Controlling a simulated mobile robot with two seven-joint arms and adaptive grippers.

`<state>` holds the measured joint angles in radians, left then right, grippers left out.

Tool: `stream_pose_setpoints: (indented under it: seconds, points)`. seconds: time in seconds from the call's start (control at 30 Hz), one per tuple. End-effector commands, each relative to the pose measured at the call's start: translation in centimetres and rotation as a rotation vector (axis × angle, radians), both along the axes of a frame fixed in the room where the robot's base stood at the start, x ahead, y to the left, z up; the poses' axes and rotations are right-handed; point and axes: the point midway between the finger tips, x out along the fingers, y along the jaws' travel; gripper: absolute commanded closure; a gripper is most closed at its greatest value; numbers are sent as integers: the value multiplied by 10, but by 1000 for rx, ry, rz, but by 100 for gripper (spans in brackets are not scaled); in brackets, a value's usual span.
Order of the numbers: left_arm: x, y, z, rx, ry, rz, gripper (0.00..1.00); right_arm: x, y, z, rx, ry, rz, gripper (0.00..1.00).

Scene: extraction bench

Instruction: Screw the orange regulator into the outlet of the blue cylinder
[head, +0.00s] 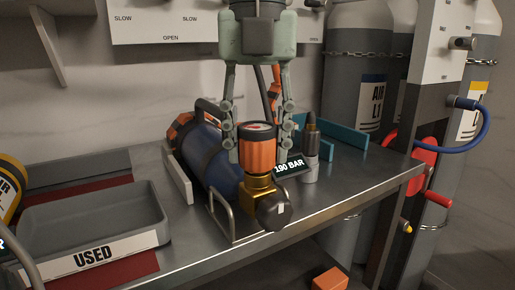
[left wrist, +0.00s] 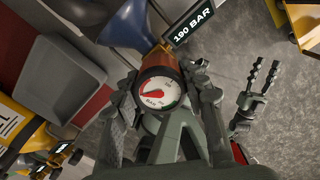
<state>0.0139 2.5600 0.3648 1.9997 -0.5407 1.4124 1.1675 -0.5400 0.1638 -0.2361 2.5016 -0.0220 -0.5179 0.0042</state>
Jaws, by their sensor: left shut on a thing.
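The blue cylinder (head: 206,160) lies on the bench in a cradle, its brass valve (head: 259,190) facing the front edge. The orange regulator (head: 258,150) stands upright at the top of the valve, over the outlet; I cannot tell how far its thread is engaged. My left gripper (head: 261,153) comes down from above and is shut on the regulator, one finger on each side. In the left wrist view the regulator's gauge face (left wrist: 160,91) sits between the fingers. My right gripper (left wrist: 263,75) shows there too, with its fingers apart and empty.
A "190 BAR" label (head: 289,168) is beside the valve. A grey and black fitting (head: 311,150) stands upright right of the cylinder. The grey "USED" tray (head: 95,222) is at left. Tall grey cylinders (head: 352,85) stand behind at right, and an orange block (head: 330,280) lies below.

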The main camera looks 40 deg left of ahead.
Motion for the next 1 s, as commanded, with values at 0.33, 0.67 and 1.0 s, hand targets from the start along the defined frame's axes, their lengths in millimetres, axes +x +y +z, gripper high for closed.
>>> stream_pose_setpoints:
  seconds: [0.33, 0.67, 1.0]
  points:
    - [-1, 0, 3, -4, 3, -545, 93, 0, 0, 24, -2, 2, -1, 60]
    - [0, 0, -1, 0, 0, -1054, 48, 0, 0, 36, -2, 2, -1, 60]
    - [0, 0, -1, 0, 0, -1050, 33, 0, 0, 37, -2, 2, -1, 60]
